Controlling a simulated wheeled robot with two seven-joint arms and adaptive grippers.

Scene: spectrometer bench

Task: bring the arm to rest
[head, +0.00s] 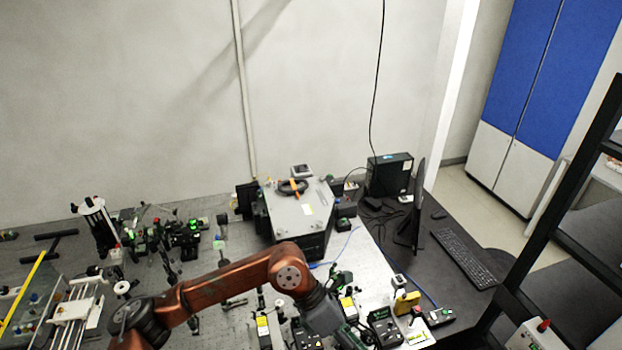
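My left arm (225,283) comes in from the lower left, copper-coloured with dark joints. It reaches across the front of the bench, bends at a copper joint (290,276), and a dark grey link (320,311) runs down right to the bottom edge. The far end of this arm is cut off there, so my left gripper's fingers do not show. My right arm and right gripper are not in view. The arm hides part of the optical bench (376,284) behind and below it.
A grey boxy instrument (301,213) stands behind the arm's bend. Small optical mounts (180,238) crowd the left. A black computer box (389,174), monitor (417,205) and keyboard (464,258) are at right. A black frame (545,235) rises at far right. Small devices (384,326) sit beside the dark link.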

